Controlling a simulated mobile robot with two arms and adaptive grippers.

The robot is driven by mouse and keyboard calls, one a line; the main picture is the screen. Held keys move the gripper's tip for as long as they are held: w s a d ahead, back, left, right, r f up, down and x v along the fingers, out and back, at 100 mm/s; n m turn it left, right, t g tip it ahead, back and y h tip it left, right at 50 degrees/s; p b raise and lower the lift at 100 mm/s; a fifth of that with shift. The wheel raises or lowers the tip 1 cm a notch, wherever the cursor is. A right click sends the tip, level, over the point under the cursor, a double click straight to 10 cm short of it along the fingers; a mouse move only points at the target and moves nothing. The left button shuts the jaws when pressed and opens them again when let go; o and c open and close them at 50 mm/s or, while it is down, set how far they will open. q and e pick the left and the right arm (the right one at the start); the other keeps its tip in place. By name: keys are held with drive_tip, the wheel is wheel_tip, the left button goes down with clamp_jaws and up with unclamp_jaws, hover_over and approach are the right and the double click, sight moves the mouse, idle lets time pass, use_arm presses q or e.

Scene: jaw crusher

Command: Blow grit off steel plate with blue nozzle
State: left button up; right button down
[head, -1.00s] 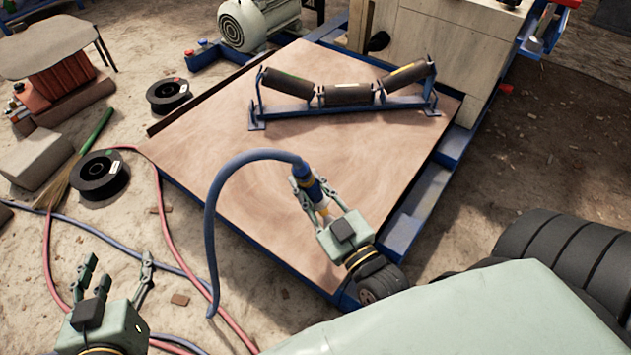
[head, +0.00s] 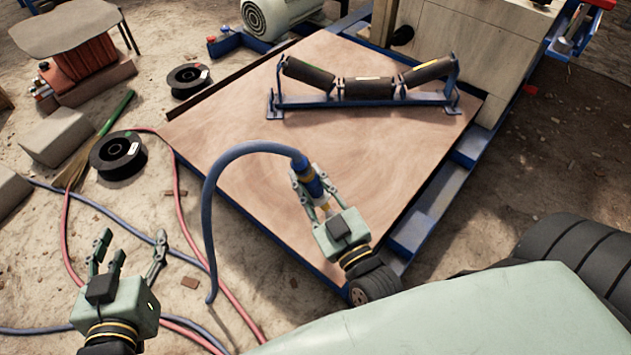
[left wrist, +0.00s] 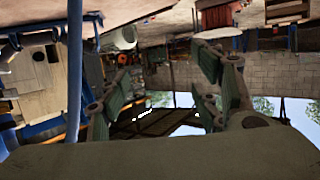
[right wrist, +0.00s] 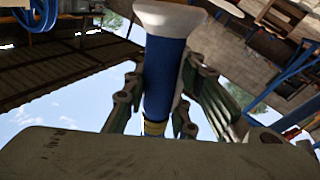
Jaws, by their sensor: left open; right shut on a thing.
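The steel plate (head: 250,112) is a large brown sheet on a blue frame, with pale swirl marks. A brownish film covers it; separate grit grains are too small to tell. The blue nozzle (head: 309,178) is in my right gripper (head: 316,194), above the plate's near right part. A blue hose (head: 213,190) arches from it down to the left. In the right wrist view the blue nozzle (right wrist: 165,75) stands between the fingers. My left gripper (head: 131,256) is open and empty over the dirt floor, left of the plate; its spread fingers (left wrist: 165,95) show in the left wrist view.
A roller frame (head: 362,96) stands on the plate's far part. Black spools (head: 118,155), a broom (head: 108,117) and concrete blocks (head: 58,137) lie to the left. Red and blue hoses cross the floor near my left gripper. Black tyres (head: 575,255) are at the right.

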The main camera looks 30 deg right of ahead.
use_arm(q)
drive_tip(key=s+a+f+g+y+p, duration=0.1)
drive_tip(key=s+a+f+g, duration=0.1)
drive_tip(key=s+f+g, duration=0.2)
wheel_tip(320, 180, down, 3)
drive_tip(key=shift+s+a+r, duration=0.15)
drive_tip(key=shift+s+r, duration=0.05)
drive_tip(key=shift+s, duration=0.25)
use_arm(e)
drive_tip(key=w+a, duration=0.3)
drive_tip(key=w, duration=0.4)
drive_tip(key=shift+w, duration=0.25)
use_arm(q)
drive_tip(key=shift+s+f, duration=0.1)
drive_tip(key=shift+s, duration=0.05)
drive_tip(key=shift+p, duration=0.3)
use_arm(e)
drive_tip(key=shift+r, duration=0.1)
